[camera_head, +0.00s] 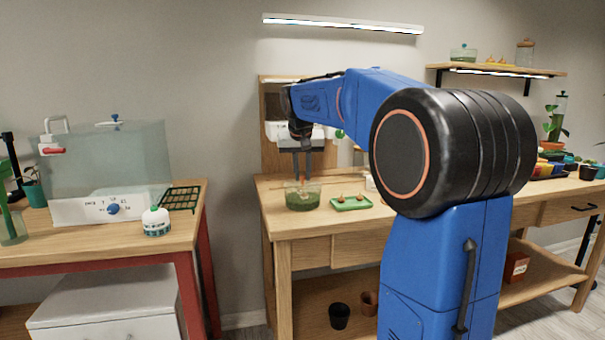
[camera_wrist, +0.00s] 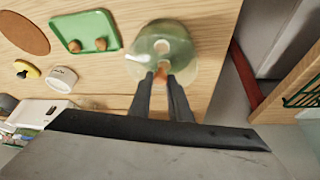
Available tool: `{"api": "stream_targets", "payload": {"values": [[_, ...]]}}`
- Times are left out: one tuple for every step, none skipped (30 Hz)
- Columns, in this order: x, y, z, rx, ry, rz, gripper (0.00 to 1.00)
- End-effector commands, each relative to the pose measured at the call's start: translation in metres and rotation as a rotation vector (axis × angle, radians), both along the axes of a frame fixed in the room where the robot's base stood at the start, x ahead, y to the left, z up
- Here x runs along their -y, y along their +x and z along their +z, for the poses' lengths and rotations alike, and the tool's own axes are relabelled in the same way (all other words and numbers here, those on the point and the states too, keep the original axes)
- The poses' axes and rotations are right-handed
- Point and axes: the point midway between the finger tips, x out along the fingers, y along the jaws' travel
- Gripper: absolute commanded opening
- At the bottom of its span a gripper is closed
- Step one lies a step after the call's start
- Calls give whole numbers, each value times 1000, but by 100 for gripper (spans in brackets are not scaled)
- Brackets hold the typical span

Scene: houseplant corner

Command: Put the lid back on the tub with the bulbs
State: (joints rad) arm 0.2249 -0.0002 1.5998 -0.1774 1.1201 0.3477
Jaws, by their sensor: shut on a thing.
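The clear tub with green contents (camera_head: 303,200) stands on the wooden bench. In the wrist view the tub (camera_wrist: 135,62) is seen from above as a pale green round with light round spots. My gripper (camera_head: 303,180) points straight down over it. In the wrist view its fingertips (camera_wrist: 161,80) are closed on a small orange-brown thing (camera_wrist: 160,74) at the tub's near side. I cannot tell whether this is a lid knob or a bulb. A green tray (camera_head: 350,203) with two brown bulbs (camera_wrist: 101,44) is beside the tub. No separate lid can be made out.
A white round pot (camera_wrist: 62,78) and a yellow-and-dark item (camera_wrist: 27,70) lie beyond the tray. A brown disc (camera_wrist: 22,33) is on the bench too. Another green tub (camera_head: 462,54) stands on the wall shelf. A clear-hooded case (camera_head: 110,175) is on the left table.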

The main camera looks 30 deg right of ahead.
Motion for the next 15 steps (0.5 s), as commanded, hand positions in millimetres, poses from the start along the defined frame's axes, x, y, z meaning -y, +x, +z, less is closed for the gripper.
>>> {"api": "stream_targets", "payload": {"values": [[0, 0, 0, 0, 0, 0, 0], [0, 0, 0, 0, 0, 0, 0], [0, 0, 0, 0, 0, 0, 0], [0, 0, 0, 0, 0, 0, 0], [0, 0, 0, 0, 0, 0, 0], [0, 0, 0, 0, 0, 0, 0], [0, 0, 0, 0, 0, 0, 0], [0, 0, 0, 0, 0, 0, 0], [0, 0, 0, 0, 0, 0, 0], [0, 0, 0, 0, 0, 0, 20], [0, 0, 0, 0, 0, 0, 27], [0, 0, 0, 0, 0, 0, 36], [0, 0, 0, 0, 0, 0, 39], [0, 0, 0, 0, 0, 0, 39], [0, 0, 0, 0, 0, 0, 39]]}}
